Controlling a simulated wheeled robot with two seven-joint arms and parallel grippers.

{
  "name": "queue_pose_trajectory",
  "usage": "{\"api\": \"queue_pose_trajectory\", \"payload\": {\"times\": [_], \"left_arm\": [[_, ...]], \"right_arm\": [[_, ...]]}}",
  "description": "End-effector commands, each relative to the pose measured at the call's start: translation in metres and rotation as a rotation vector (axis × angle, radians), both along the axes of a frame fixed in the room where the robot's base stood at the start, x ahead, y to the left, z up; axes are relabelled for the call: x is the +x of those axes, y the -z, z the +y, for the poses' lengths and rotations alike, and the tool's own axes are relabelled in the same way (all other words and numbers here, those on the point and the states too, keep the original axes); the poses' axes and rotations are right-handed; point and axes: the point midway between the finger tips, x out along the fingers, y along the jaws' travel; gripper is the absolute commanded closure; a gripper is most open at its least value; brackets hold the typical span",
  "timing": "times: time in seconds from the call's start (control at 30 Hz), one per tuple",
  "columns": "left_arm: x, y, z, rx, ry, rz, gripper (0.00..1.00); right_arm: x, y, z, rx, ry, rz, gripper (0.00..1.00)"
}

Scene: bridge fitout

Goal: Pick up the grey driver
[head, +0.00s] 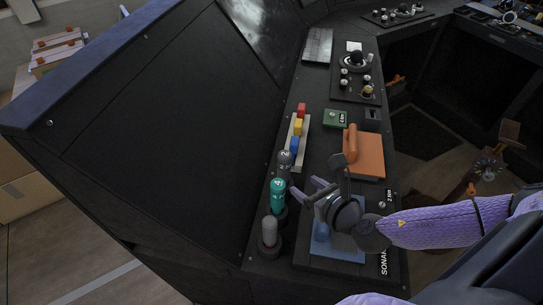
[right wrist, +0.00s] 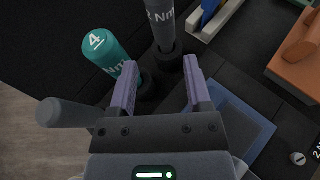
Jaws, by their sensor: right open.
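My right gripper (head: 309,189) is open and empty, low over the console just right of the row of drivers. In the right wrist view its two lavender fingers (right wrist: 159,88) stand apart. A dark grey driver (head: 284,160) marked 2 stands upright in a holder beyond the fingertips; in the right wrist view the dark grey driver (right wrist: 162,24) shows ahead of the gap between them. A teal driver (head: 278,191) marked 4 stands nearer, left of the fingers. A plain lighter grey driver (head: 270,232) stands nearest. My left gripper is not in view.
A blue block (head: 341,246) on a pad lies beneath the right gripper. An orange block with a handle (head: 367,154) is to the right. A rack with red, yellow and blue pieces (head: 305,123) lies beyond the drivers. A tall black panel (head: 170,120) rises on the left.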

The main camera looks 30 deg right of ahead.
Motion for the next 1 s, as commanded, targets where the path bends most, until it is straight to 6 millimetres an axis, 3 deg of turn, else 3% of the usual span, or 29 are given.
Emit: {"api": "queue_pose_trajectory", "payload": {"times": [0.1, 0.6, 0.83, 0.87, 1.0], "left_arm": [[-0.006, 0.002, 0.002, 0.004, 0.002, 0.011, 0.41], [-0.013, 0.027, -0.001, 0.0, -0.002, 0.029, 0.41], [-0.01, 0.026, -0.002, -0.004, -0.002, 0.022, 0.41], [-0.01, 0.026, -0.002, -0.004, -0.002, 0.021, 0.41], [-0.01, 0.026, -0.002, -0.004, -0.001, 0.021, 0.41]], "right_arm": [[0.006, 0.003, -0.002, -0.025, -0.013, -0.003, 0.37], [0.088, 0.04, 0.002, -0.02, -0.011, -0.002, 0.37], [0.091, 0.04, 0.003, -0.02, -0.012, 0.0, 0.37], [0.091, 0.04, 0.003, -0.02, -0.012, 0.0, 0.39], [0.091, 0.04, 0.003, -0.02, -0.012, 0.0, 0.69]]}}
